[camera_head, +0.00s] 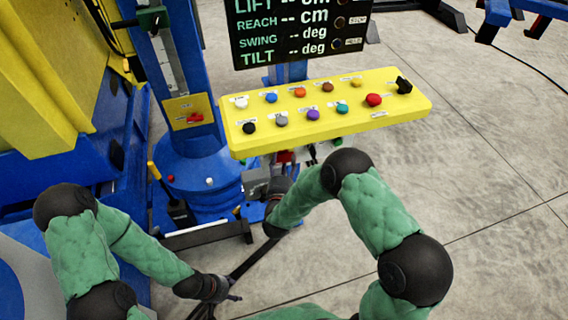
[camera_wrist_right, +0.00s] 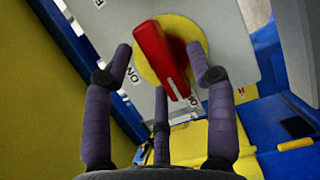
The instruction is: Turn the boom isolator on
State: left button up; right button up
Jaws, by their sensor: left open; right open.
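The boom isolator's red handle (camera_wrist_right: 160,60) sits on a yellow disc (camera_wrist_right: 198,32) on a grey panel (camera_wrist_right: 232,55) in the right wrist view. A white line marks the handle's lower end, and white labels with black letters lie to its left. My right gripper (camera_wrist_right: 158,52) is open, with fingers on both sides of the handle and a third finger below it; I cannot tell whether they touch it. In the head view the right gripper (camera_head: 276,188) is small and dark below the yellow console. My left gripper (camera_head: 230,296) is open and empty, low in the head view.
A yellow console (camera_head: 240,145) with several coloured knobs is above my right gripper, with a black display (camera_head: 260,58) behind it. A blue column (camera_head: 182,60) carries a red switch (camera_head: 195,118) on a yellow plate. Concrete floor (camera_head: 490,190) is clear at the right.

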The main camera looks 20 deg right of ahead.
jog(key=shift+w+d, duration=0.2)
jog(key=shift+w, duration=0.3)
grip_shut()
